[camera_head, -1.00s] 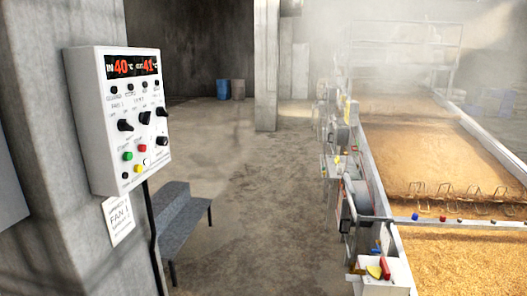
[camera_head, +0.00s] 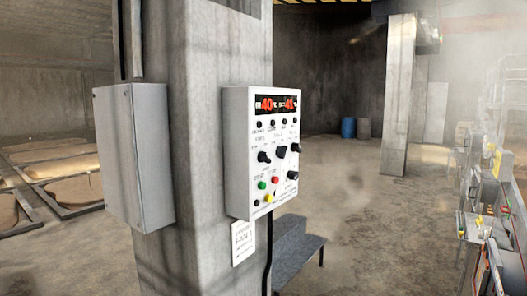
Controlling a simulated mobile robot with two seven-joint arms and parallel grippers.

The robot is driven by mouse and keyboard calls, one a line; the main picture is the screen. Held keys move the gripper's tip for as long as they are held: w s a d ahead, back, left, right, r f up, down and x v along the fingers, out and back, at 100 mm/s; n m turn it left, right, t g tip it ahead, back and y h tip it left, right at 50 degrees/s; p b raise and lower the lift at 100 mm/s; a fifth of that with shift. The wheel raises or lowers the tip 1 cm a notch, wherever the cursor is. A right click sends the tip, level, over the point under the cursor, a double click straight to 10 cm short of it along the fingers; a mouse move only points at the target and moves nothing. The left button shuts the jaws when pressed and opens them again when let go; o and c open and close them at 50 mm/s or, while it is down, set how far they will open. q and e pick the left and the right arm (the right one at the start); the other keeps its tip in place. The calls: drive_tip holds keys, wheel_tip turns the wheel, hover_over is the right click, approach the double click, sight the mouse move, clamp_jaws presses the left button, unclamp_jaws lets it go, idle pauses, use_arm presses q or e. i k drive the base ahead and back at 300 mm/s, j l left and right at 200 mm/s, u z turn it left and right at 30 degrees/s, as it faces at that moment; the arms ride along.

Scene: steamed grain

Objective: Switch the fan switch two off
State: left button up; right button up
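The white control panel (camera_head: 235,160) is mounted on the concrete pillar, right of the picture's middle. Its red display (camera_head: 277,104) reads about 40 and 41. Below it are small black buttons and several black rotary knobs, among them a left knob (camera_head: 264,157), a middle knob (camera_head: 281,152) and a lower right knob (camera_head: 292,175). The labels are too small to tell which knob is fan switch two. Neither gripper is in view.
A grey box (camera_head: 135,155) is on the pillar's left face. A paper sign (camera_head: 243,243) hangs under the panel, beside a black cable. A grey bench (camera_head: 290,250) stands low behind the pillar. Machinery (camera_head: 485,200) lines the right edge. Open floor (camera_head: 390,230) lies between.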

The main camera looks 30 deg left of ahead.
sight(281, 153)
drive_tip(key=i+j+u, duration=0.1)
drive_tip(key=u, duration=0.4)
drive_tip(key=i+u, duration=0.2)
drive_tip(key=u, duration=0.3)
drive_tip(key=i+u, duration=0.2)
drive_tip(key=i, duration=0.25)
drive_tip(key=i+l+u, duration=0.15)
drive_tip(key=i, duration=0.25)
drive_tip(key=i+l+u, duration=0.2)
drive_tip(key=i, duration=0.25)
